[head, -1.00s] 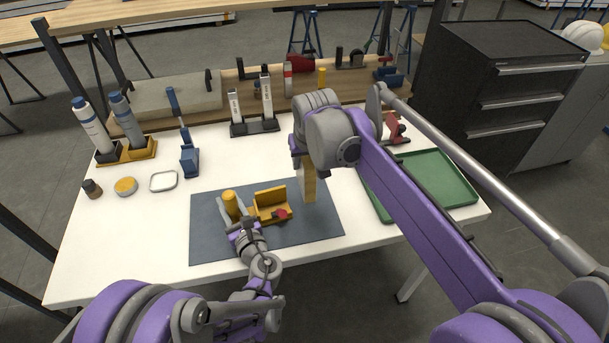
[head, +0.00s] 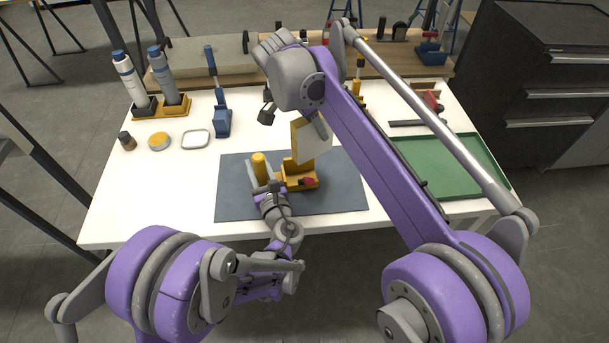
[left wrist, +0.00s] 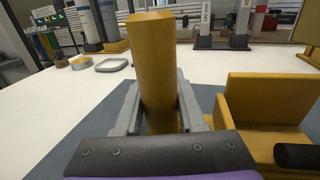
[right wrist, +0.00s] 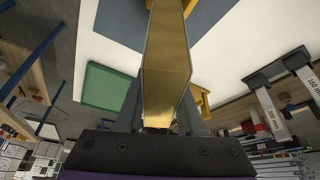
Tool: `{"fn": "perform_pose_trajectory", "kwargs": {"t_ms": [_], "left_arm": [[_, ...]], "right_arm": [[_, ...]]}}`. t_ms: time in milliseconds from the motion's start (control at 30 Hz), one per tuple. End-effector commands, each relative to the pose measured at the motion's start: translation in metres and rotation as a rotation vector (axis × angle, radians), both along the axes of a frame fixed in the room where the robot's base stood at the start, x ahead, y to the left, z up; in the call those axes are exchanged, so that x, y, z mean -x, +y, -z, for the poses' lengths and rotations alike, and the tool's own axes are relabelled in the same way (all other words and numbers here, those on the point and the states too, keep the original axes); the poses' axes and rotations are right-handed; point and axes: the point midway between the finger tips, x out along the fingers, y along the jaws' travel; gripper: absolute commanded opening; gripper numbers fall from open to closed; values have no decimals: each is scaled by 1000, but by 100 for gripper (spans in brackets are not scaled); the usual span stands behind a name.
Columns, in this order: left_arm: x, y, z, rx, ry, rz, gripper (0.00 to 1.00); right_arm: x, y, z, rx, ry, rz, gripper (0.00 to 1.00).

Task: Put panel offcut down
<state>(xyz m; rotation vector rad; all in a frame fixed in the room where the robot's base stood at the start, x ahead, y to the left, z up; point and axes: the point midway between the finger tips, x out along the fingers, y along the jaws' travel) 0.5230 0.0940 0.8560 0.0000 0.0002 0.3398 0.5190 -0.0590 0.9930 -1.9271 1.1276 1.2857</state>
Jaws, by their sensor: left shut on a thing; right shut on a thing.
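The panel offcut (head: 314,143), a thin tan board, is gripped by my right gripper (head: 319,122) and hangs tilted at the yellow angled fixture (head: 300,183). Whether it touches the fixture cannot be told. In the right wrist view the offcut (right wrist: 165,60) runs away from between the fingers (right wrist: 160,122). My left gripper (head: 261,182) is shut around an upright yellow post (head: 259,163) beside the fixture. The post (left wrist: 157,70) stands between both fingers in the left wrist view, with the fixture (left wrist: 265,105) to its right.
A dark grey mat (head: 235,205) lies under the fixture on the white table (head: 120,210). A green tray (head: 450,165) is at right, behind my right arm. Bottles (head: 130,80), a round tin (head: 159,141) and a blue tool (head: 222,122) stand at left.

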Motion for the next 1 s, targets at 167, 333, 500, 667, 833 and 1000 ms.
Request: {"fn": "perform_pose_trajectory", "kwargs": {"t_ms": [167,333,500,667,833,1000], "left_arm": [[0,0,0,0,0,0,0],[0,0,0,0,0,0,0],[0,0,0,0,0,0,0],[0,0,0,0,0,0,0],[0,0,0,0,0,0,0],[0,0,0,0,0,0,0]], "right_arm": [[4,12,-5,0,0,287,0],[7,17,-7,-2,-2,439,0],[8,18,14,-2,-2,476,0],[8,17,41,-2,-2,474,0],[8,18,58,-3,-2,472,0],[8,18,83,-3,-2,472,0]]}}
